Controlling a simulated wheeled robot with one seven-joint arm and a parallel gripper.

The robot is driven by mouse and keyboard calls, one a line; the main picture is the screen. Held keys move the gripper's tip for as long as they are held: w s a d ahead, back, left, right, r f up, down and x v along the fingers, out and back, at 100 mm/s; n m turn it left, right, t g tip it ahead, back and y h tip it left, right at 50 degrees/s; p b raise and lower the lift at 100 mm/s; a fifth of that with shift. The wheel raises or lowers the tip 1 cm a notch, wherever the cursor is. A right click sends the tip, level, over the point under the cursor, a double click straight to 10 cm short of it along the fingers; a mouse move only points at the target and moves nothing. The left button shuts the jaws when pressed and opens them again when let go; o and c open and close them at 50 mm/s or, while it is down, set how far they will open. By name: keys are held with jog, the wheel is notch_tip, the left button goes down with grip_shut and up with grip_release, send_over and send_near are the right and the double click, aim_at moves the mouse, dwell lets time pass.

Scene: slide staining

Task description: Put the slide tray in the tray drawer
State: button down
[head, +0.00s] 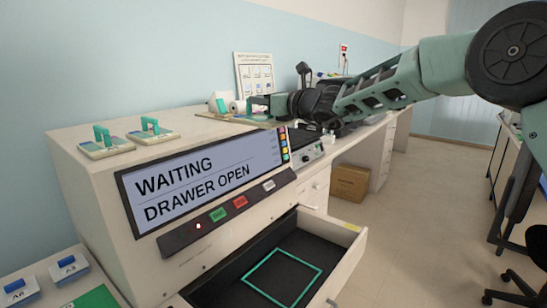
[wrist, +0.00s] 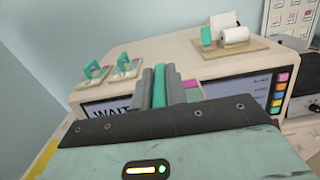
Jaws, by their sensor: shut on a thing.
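My gripper (head: 258,106) is at the far right end of the machine top in the head view. In the wrist view its grey fingers (wrist: 161,88) are shut on the upright green handle of a slide tray. The tray (head: 243,119) shows as a thin flat plate below the gripper, near the machine's front edge; most of it is hidden in the wrist view. I cannot tell whether it touches the top. The tray drawer (head: 335,261) is pulled open at the machine's front, with an empty green square outline (head: 252,286) on its dark floor.
Two similar green-handled trays (head: 105,148) (head: 153,133) sit on the machine's left top. A board with a white roll (wrist: 236,36) stands behind the gripper. The screen (head: 200,182) reads WAITING, DRAWER OPEN. A cardboard box (head: 350,183) stands on the floor. Space above the drawer is clear.

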jog(key=s+d+f, duration=0.1)
jog(key=d+f, duration=0.6)
jog(key=f, duration=0.5)
jog(key=s+d+f+m+t, duration=0.1)
jog(key=d+f, duration=0.6)
jog(key=f, duration=0.5)
jog(key=s+d+f, duration=0.2)
jog(key=d+f, duration=0.5)
jog(key=f, duration=0.4)
jog(key=s+d+f+m+t+h, duration=0.2)
jog(key=s+d+f+m+h, duration=0.15)
jog(key=s+d+f, duration=0.45)
jog(key=s+d+f+m+t+h, duration=0.2)
jog(key=s+d+f+t+h, duration=0.3)
jog(key=s, duration=0.6)
jog(key=s+d+m+g+h, duration=0.1)
jog(key=s+m+h, duration=0.3)
jog(key=s, duration=0.3)
jog(key=shift+d+r+h, duration=0.25)
jog(key=shift+d+h, duration=0.1)
jog(key=shift+h, duration=0.5)
